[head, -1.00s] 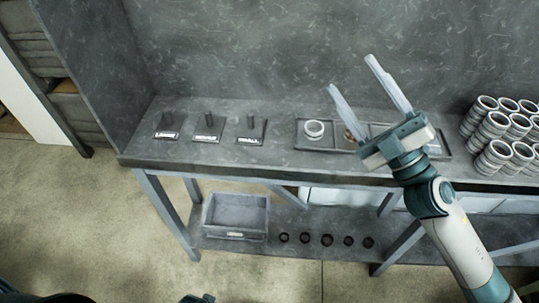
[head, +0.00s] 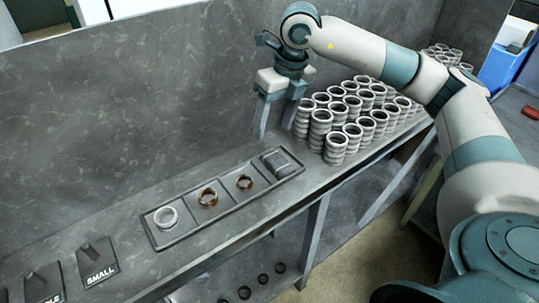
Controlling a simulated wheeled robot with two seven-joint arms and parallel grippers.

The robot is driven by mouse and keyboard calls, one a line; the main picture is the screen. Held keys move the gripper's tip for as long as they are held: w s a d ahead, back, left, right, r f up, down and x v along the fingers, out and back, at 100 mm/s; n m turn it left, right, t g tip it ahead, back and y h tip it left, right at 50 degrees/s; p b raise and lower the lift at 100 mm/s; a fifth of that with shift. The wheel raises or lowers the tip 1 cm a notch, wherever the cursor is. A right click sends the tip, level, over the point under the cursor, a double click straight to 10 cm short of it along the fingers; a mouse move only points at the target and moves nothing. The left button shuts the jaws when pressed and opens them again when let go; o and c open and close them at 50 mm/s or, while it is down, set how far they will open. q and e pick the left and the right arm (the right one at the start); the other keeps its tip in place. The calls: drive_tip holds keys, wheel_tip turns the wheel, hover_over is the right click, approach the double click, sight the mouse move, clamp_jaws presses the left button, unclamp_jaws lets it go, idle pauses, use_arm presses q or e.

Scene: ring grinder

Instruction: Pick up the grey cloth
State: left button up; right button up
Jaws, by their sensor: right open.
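The grey cloth (head: 280,163) appears as a small folded grey block in the far right compartment of a long grey tray (head: 178,240) on the workbench. My right gripper (head: 276,118) is open and empty, with its fingers pointing down. In the picture it is just above and behind the cloth, near the wall, and apart from it. My left gripper is outside the view.
Beside the cloth, the tray holds two brownish rings (head: 208,197) and a white ring (head: 166,217). Stacks of grey rings (head: 336,147) stand close right of the gripper. Labelled stands (head: 97,262) are at the left. The back wall (head: 120,110) rises behind.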

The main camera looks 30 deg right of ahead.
drive_tip(key=shift+m+h, duration=0.4)
drive_tip(key=shift+h, duration=0.4)
drive_tip(key=d, duration=0.1)
drive_tip(key=d+r, duration=0.1)
drive_tip(key=d, duration=0.2)
drive_tip(key=shift+w+r, duration=0.25)
drive_tip(key=shift+r, duration=0.05)
drive_tip(key=shift+f, duration=0.1)
drive_tip(key=p, duration=0.5)
hover_over(280, 162)
wheel_tip(280, 162, down, 11)
drive_tip(key=shift+d+f, duration=0.1)
drive_tip(key=shift+f, duration=0.4)
